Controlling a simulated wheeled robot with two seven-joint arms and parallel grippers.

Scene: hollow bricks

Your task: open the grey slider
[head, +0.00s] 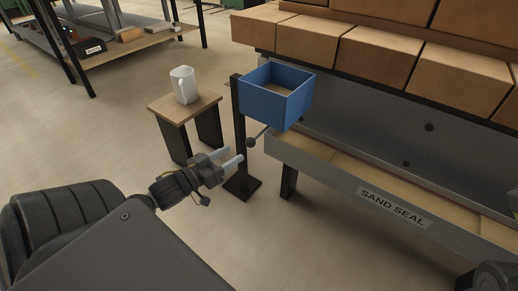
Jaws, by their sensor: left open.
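A blue open-topped box (277,97) is mounted on a dark post (239,125). Below the box, a short grey rod with a dark round knob (250,143) sticks out toward the lower left; it seems to be the grey slider's handle. The slider's plate is hidden under the box. My left gripper (233,156) is open and empty, its pale fingers pointing right, just left of and below the knob. It looks apart from the knob, but the depth gap is hard to judge. My right gripper is not in view.
To the right is a long grey trough (380,150) labelled "SAND SEAL", with rows of bricks (375,52) above. The post's base plate (242,186) is on the floor.

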